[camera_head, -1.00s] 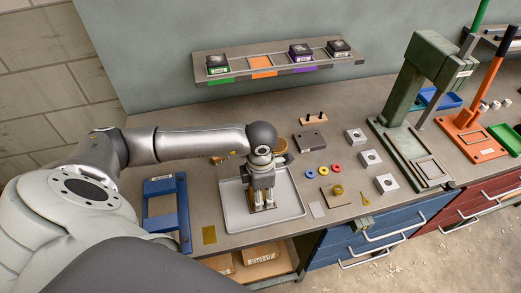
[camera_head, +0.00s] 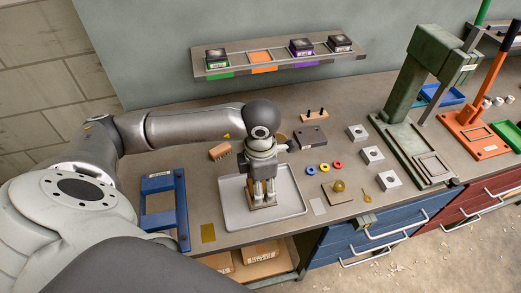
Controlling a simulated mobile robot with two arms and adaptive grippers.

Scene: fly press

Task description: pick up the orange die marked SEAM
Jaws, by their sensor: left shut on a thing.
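My left gripper (camera_head: 264,197) points straight down over the grey tray (camera_head: 233,217). It is shut on a small brownish block (camera_head: 262,206) at its fingertips, low over the tray floor; whether the block touches the floor I cannot tell. The fingers hide much of the block, and no marking can be read, so I cannot confirm that it is the SEAM die. On the wall rack (camera_head: 281,64), the orange-labelled place (camera_head: 262,58) is empty. Dark-topped dies stand beside it: green (camera_head: 217,60), purple (camera_head: 301,48) and another (camera_head: 340,43). My right gripper is not in view.
A blue frame (camera_head: 183,207) stands left of the tray. A wooden brush (camera_head: 220,151) lies behind it. Coloured rings (camera_head: 324,169), metal blocks (camera_head: 372,156) and a brass knob piece (camera_head: 339,186) lie to the right. A green press (camera_head: 412,95) stands further right.

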